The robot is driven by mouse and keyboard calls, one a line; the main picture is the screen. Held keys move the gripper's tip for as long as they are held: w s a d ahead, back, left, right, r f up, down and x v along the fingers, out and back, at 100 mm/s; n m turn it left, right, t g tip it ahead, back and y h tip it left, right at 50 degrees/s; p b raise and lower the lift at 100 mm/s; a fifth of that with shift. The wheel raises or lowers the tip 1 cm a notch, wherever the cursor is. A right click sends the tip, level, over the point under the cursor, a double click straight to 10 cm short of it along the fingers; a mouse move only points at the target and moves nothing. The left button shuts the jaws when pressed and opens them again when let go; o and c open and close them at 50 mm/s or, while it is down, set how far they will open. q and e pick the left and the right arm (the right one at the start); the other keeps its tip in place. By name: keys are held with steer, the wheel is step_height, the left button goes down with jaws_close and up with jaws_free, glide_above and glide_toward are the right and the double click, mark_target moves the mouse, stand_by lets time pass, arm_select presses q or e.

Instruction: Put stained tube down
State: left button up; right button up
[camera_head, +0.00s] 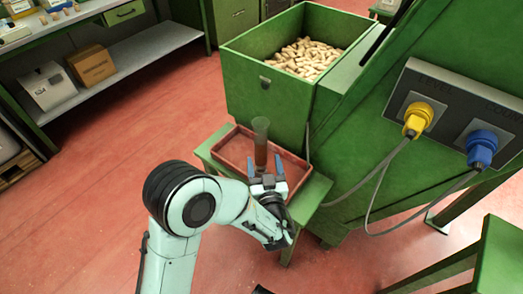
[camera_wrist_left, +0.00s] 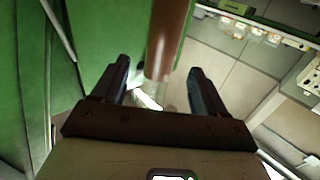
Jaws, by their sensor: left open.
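The stained tube (camera_head: 260,146) has a brown lower part and a clear, greyish upper part. In the head view it looks upright over the red tray (camera_head: 224,144) on a small green stand; its foot is hidden behind my gripper. My left gripper (camera_head: 266,169) is open, its two fingers on either side of the tube's lower part. In the left wrist view the tube (camera_wrist_left: 168,38) shows as a brown length above and between the open fingers (camera_wrist_left: 160,82), with visible gaps to both. I cannot tell whether its foot touches the tray.
A green hopper (camera_head: 262,93) full of corks (camera_head: 306,57) stands just behind the tray. A panel with a yellow plug (camera_head: 418,118) and a blue plug (camera_head: 482,148) is at right, their cables hanging near the stand. Shelves with a cardboard box (camera_head: 91,65) are at left.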

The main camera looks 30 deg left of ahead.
arm_select(q)
steer(key=v, duration=0.5)
steer(key=shift+s+d, duration=0.25)
steer(key=shift+s, duration=0.1)
steer(key=shift+f, duration=0.1)
